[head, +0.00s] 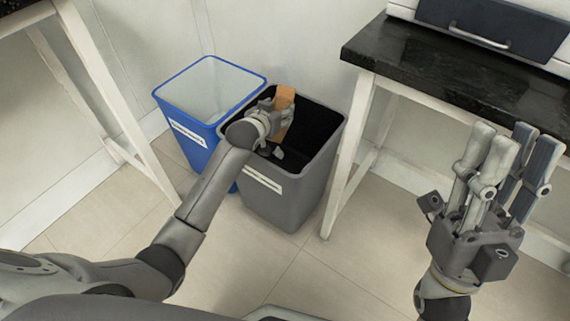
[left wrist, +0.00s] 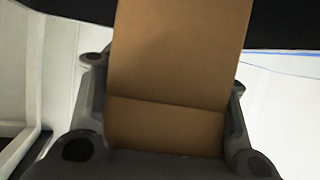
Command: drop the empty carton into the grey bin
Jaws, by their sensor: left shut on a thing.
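The carton (head: 285,97) is a plain brown box. My left gripper (head: 275,122) is shut on it, over the opening of the grey bin (head: 283,200). In the left wrist view the carton (left wrist: 178,65) stands between the fingers and fills the middle of the picture. The grey bin has a dark inside and a white label on its front. My gripper and forearm hide part of its rim, and I cannot tell how far the carton reaches below it. My right gripper (head: 508,165) is open and empty at the right, far from the bin.
A blue bin (head: 185,125) with a white label stands close to the left of the grey bin. A black-topped counter (head: 440,75) on white legs is at the right, with a dark drawer-like box (head: 495,22) on it. Another white-legged table (head: 90,70) is at the left.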

